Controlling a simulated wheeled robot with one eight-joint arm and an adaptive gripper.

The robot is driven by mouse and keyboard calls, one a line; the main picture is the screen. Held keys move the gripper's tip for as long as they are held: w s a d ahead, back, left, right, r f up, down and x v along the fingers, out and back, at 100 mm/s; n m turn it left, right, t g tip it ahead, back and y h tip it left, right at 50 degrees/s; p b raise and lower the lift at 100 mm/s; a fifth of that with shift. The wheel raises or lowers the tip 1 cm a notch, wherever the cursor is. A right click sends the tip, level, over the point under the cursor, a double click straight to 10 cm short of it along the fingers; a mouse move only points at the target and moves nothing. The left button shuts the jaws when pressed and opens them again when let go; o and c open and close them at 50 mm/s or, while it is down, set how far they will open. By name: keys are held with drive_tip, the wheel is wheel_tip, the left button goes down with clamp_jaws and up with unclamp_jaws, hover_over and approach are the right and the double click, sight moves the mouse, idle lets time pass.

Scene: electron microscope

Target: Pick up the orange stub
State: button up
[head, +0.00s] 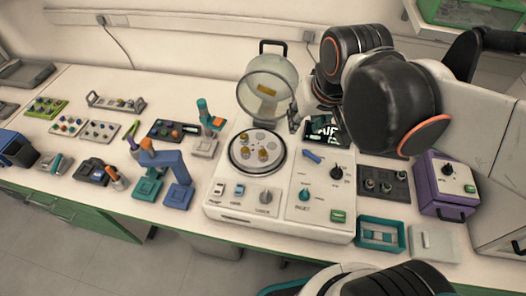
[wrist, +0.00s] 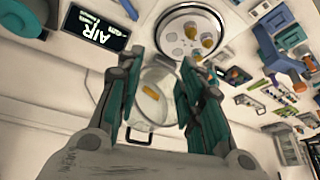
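I cannot single out an orange stub for certain. Small gold-brown stubs (head: 263,155) stand on the round plate (head: 270,138) of the white machine in the head view; they also show at the top of the wrist view (wrist: 208,42). Small coloured pieces also sit in a dark tray (head: 172,131), too small to tell apart. My gripper (wrist: 158,62) is open and empty. In the wrist view the clear round lid (wrist: 150,108) shows between its fingers. In the head view my gripper is beside the lid's right side, partly hidden by my arm.
The clear lid (head: 266,90) stands raised behind the plate. A blue stand (head: 172,163) and a teal-orange tool (head: 208,118) are left of the machine. Racks with small pieces (head: 100,131) lie farther left. A purple box (head: 446,188) and teal tray (head: 381,247) are at right.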

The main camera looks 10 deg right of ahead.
drive_tip(key=w+a+f+g+p, duration=0.1)
drive_tip(key=w+a+f+g, duration=0.15)
drive_tip(key=w, duration=0.25)
drive_tip(key=m+g, duration=0.1)
drive_tip(key=g, duration=0.1)
hover_over(263, 153)
drive_tip(key=w, duration=0.1)
drive_tip(key=f, duration=0.9)
drive_tip(key=f+b, duration=0.1)
drive_tip(key=f, duration=0.3)
drive_tip(key=shift+w+d+f, duration=0.1)
drive_tip(key=shift+d+f, duration=0.05)
drive_tip(key=shift+d, duration=0.15)
drive_tip(key=shift+s+a+f+b, duration=0.15)
drive_tip(key=shift+f+b, duration=0.45)
drive_tip(key=shift+f, duration=0.85)
drive_tip(key=shift+s+a+f+b, duration=0.1)
drive_tip(key=shift+f+b, duration=0.45)
drive_tip(key=shift+f, duration=0.85)
drive_tip(key=shift+r, duration=0.1)
drive_tip(key=shift+c, duration=0.6)
drive_tip(key=c, duration=0.7)
